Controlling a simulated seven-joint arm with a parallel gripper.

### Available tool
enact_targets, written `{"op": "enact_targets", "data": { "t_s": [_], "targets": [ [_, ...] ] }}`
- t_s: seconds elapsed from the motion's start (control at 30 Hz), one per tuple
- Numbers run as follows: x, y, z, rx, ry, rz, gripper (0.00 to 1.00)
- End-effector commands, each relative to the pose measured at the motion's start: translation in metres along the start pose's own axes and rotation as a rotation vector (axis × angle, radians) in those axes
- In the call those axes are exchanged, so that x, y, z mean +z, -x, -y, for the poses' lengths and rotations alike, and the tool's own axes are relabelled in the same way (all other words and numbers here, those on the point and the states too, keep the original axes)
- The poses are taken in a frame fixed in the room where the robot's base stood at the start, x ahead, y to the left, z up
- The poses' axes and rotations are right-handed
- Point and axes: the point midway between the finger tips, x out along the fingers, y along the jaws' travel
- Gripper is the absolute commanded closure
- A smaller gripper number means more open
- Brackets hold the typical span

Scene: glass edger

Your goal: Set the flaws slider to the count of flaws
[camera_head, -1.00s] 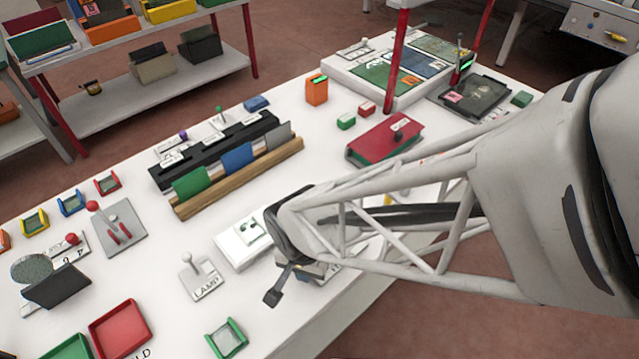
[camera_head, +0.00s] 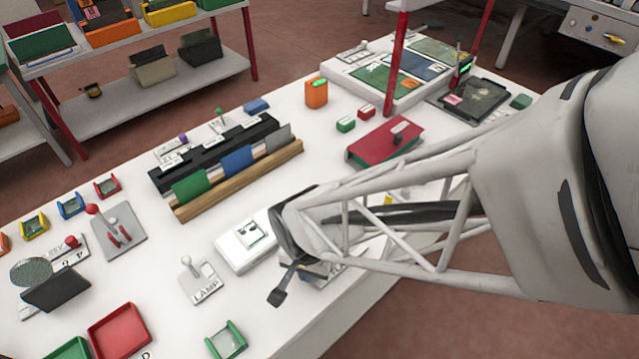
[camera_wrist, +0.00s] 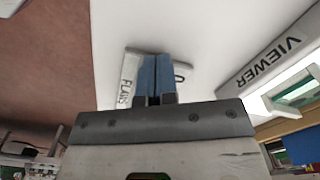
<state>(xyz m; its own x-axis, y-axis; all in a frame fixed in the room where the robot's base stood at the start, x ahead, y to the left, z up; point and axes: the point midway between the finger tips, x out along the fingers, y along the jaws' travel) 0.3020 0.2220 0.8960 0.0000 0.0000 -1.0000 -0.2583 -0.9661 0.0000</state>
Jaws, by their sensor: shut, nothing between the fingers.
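The flaws slider's white plate (camera_wrist: 129,80) lies on the white table, with "FLAWS" printed on its left part and a partly covered mark, perhaps a 0, at its right edge. My gripper (camera_wrist: 156,62), with its blue fingers shut and nothing between them, is over the middle of this plate in the wrist view. The fingers hide the slider's knob and most of its scale, so I cannot tell its setting or whether they touch it. The lit viewer (camera_head: 229,257) carries a small pane (camera_head: 250,234) with a dark mark; the flaws are too small to count.
The lamp switch (camera_head: 199,276) stands left of the viewer. A wooden rack (camera_head: 240,182) with coloured panels is behind, and a red box (camera_head: 383,141) farther right. Red (camera_head: 119,331) and green (camera_head: 226,340) trays lie at the front. The table's front edge is close to my gripper.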

Motion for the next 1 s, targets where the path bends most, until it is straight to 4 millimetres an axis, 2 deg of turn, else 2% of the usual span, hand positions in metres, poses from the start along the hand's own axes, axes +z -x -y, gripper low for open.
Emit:
{"op": "enact_targets", "data": {
  "t_s": [1.0],
  "targets": [
    [-0.019,0.000,-0.011,0.000,-0.001,0.000,1.00]
  ]
}}
